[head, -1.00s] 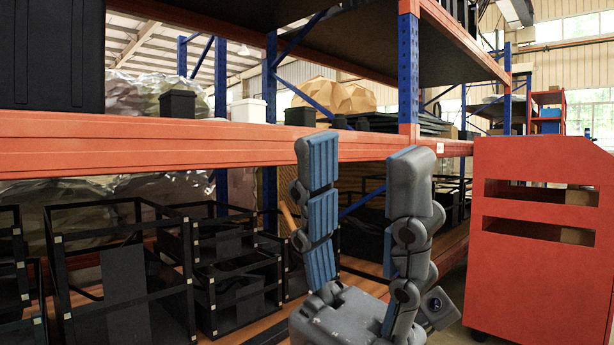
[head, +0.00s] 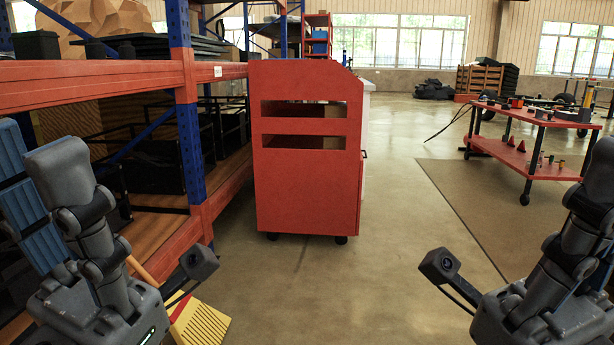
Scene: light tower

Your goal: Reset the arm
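My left gripper (head: 32,140) stands upright at the left edge of the head view, in front of the shelf rack. My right gripper (head: 592,190) is upright at the right edge. Only one of its fingers shows clearly, and the rest is out of frame, so its opening cannot be judged. No held object is visible at either gripper.
An orange-and-blue shelf rack (head: 188,120) fills the left. A red wheeled cabinet (head: 308,185) stands ahead. A red cart (head: 545,122) holding small parts is at the right. A yellow ribbed object (head: 200,322) lies low at left. The floor between cabinet and cart is clear.

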